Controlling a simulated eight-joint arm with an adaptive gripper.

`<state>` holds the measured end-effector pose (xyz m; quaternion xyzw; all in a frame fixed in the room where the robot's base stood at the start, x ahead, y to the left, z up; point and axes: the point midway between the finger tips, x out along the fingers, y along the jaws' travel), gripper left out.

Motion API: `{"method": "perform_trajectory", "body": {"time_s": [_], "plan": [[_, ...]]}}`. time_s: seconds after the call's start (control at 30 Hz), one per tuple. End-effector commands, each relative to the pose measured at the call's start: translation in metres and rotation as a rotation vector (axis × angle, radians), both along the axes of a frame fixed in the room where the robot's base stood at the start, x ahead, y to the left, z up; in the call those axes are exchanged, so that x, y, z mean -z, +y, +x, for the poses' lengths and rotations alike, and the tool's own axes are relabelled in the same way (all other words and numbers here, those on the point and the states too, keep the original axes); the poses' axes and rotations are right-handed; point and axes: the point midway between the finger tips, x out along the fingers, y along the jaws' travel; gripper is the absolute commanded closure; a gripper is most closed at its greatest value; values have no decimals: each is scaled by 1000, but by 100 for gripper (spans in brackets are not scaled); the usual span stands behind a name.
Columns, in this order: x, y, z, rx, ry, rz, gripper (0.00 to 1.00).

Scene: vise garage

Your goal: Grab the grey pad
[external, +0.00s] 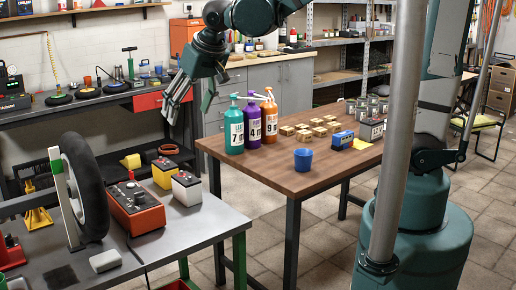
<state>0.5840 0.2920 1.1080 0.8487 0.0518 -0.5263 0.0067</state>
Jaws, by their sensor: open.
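A small light grey pad (106,261) lies flat on the grey workbench (190,228) at the lower left, near the seam in the bench top. My gripper (189,112) is open and empty, pointing down in the air at the upper middle left. In the picture it is well above and to the right of the pad, clearly apart from it. Nothing covers the pad in this view. A darker, nearly black square patch (60,277) lies to its left on the same bench.
An upright tyre (84,185) and a red-orange box with knobs (135,208) stand close behind the pad. Green, purple and orange pump bottles (253,122) stand on the wooden table (300,183) at right, with a blue cup (303,159). The bench is clear right of the pad.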

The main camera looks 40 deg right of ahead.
Motion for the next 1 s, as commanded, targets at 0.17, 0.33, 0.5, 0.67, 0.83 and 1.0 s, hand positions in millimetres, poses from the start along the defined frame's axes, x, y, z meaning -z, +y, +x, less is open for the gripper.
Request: {"method": "perform_trajectory", "body": {"time_s": [0.17, 0.33, 0.5, 0.67, 0.83, 1.0], "plan": [[23, 49, 5, -12, 10, -3, 31], [45, 95, 5, -18, 19, -8, 31], [70, 141, 0, -24, 26, -14, 31], [94, 183, -7, -28, 29, -17, 31], [120, 219, -16, -28, 33, -22, 31], [144, 252, -25, -29, 35, -26, 31]]}}
